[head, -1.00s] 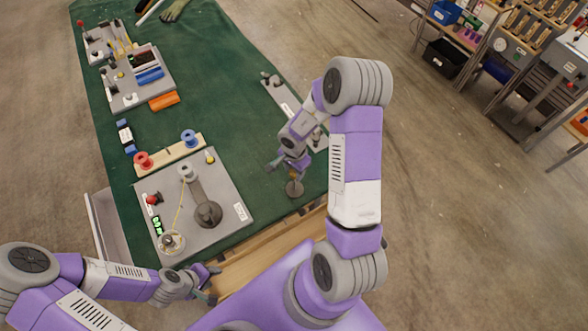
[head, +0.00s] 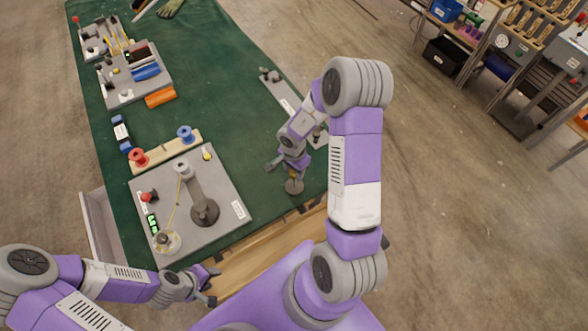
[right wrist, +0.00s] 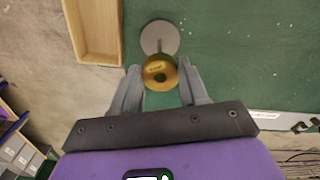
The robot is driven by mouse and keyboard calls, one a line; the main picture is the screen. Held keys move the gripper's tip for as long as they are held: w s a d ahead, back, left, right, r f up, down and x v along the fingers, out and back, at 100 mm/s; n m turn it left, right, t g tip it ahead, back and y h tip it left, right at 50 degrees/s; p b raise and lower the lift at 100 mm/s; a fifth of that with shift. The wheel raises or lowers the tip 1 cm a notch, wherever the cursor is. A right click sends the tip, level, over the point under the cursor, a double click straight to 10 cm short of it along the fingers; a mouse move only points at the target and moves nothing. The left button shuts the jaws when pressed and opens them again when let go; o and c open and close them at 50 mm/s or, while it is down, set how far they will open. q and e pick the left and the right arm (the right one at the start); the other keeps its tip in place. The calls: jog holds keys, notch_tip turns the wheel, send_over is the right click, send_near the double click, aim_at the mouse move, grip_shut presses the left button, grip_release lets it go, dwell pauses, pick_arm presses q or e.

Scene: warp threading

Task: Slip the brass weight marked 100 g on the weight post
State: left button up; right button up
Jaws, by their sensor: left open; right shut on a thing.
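The brass weight (right wrist: 160,66) is a gold disc with a dark hole and small unreadable marks. My right gripper (right wrist: 158,84) is shut on it, with one finger on each side; in the head view the weight (head: 294,175) shows small below the right gripper (head: 287,168). The weight post's round grey base (head: 294,187) stands on the green mat just below it. In the right wrist view this base (right wrist: 160,36) lies just beyond the weight, with a thin rod between them. I cannot tell whether the rod passes through the weight. My left gripper (head: 209,285) is open and empty near the front edge.
A grey board (head: 226,178) with a lamp-like arm and dial stands left of the post. A wooden rack (head: 165,154) with red and blue spools sits behind it. A wooden tray (right wrist: 117,35) edges the table front. The mat's middle (head: 225,100) is clear.

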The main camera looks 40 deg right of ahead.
jog(key=shift+a+p, duration=0.1)
jog(key=shift+p, duration=0.35)
jog(key=shift+f+p, duration=0.3)
jog(key=shift+p, duration=0.05)
dwell(0.7)
jog(key=shift+f+p, duration=0.3)
jog(key=shift+f, duration=0.75)
dwell(1.2)
jog(key=o, duration=1.6)
jog(key=shift+c, duration=0.2)
jog(key=shift+r, duration=0.1)
notch_tip(320, 180, up, 6)
jog(key=p, duration=0.7)
